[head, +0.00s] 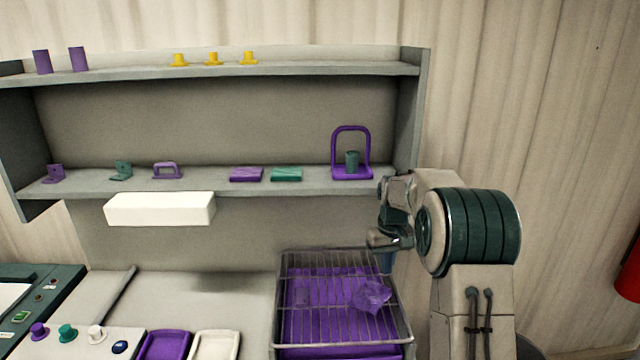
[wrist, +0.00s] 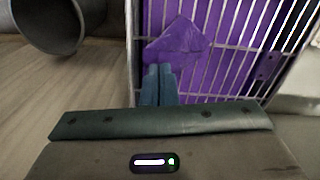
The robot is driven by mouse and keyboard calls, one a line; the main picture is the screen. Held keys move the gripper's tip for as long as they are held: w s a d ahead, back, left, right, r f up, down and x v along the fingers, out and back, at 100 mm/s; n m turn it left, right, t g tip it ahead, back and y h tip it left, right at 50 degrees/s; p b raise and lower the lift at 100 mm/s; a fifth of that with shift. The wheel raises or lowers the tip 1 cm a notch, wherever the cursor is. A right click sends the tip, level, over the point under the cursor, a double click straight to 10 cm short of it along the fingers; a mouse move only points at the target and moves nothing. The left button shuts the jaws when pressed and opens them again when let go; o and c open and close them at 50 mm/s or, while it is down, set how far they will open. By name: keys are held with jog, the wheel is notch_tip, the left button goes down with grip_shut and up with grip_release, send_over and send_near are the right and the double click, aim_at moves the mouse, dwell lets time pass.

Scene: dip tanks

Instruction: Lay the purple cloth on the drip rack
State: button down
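The purple cloth (head: 371,295) is a crumpled, bunched piece at the right side of the drip rack (head: 318,256), a wire grid above a purple tray. In the wrist view the cloth (wrist: 176,42) is at the tips of my gripper (wrist: 160,68). The two blue fingers are close together and seem to pinch its near edge. In the head view my gripper (head: 386,263) comes in over the rack's back right corner. I cannot tell how much of the cloth's weight rests on the wires.
Purple (head: 165,346) and white (head: 215,346) trays lie left of the rack.

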jog(key=s+a+r+m+t+b, duration=0.15)
jog(key=s+r, duration=0.25)
jog(key=s, duration=0.5)
jog(key=s+a+r+n+t+b, duration=0.1)
jog(key=s+a+r+b, duration=0.15)
jog(key=s, duration=0.65)
jog(key=s+f+m+t+b, duration=0.1)
jog(key=s+f, duration=0.3)
jog(key=s, duration=1.2)
jog(key=shift+s+a+b, duration=0.2)
jog(key=shift+a+b, duration=0.25)
jog(key=shift+f+m, duration=0.1)
jog(key=shift+m, duration=0.15)
